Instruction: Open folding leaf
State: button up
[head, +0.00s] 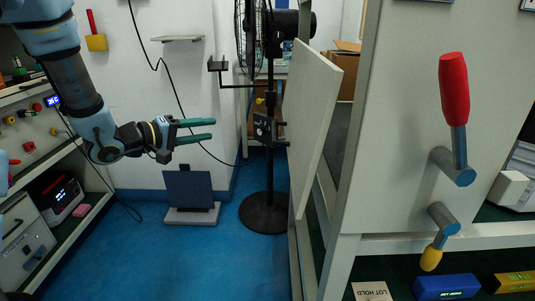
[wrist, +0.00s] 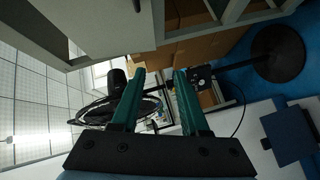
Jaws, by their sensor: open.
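A pale flat panel (head: 311,115), which looks like the folding leaf, stands at a slant along the left side of the grey rack frame. Its hinge is not clear to see. My gripper (head: 207,130) is to the left of the panel, apart from it, with its green fingers pointing right. The fingers are open with nothing between them. In the wrist view my gripper (wrist: 160,80) shows the same empty gap. A pale surface crosses the top of that view, but I cannot tell if it is the panel.
A black stand fan (head: 269,110) is behind the gripper, its round base (head: 264,213) on the blue floor. The rack side carries a red-handled lever (head: 456,110) and a yellow-tipped lever (head: 438,235). A shelf unit (head: 75,215) stands left. Floor at front centre is clear.

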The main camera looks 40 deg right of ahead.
jog(key=s+d+f+g+h+b, duration=0.1)
jog(key=s+d+g+h+b, duration=0.1)
jog(key=s+g, duration=0.55)
jog(key=f+x, duration=0.1)
jog(key=x, duration=1)
jog(key=shift+r+t, duration=0.3)
jog(key=shift+t, duration=0.15)
jog(key=shift+w, duration=0.1)
grip_shut()
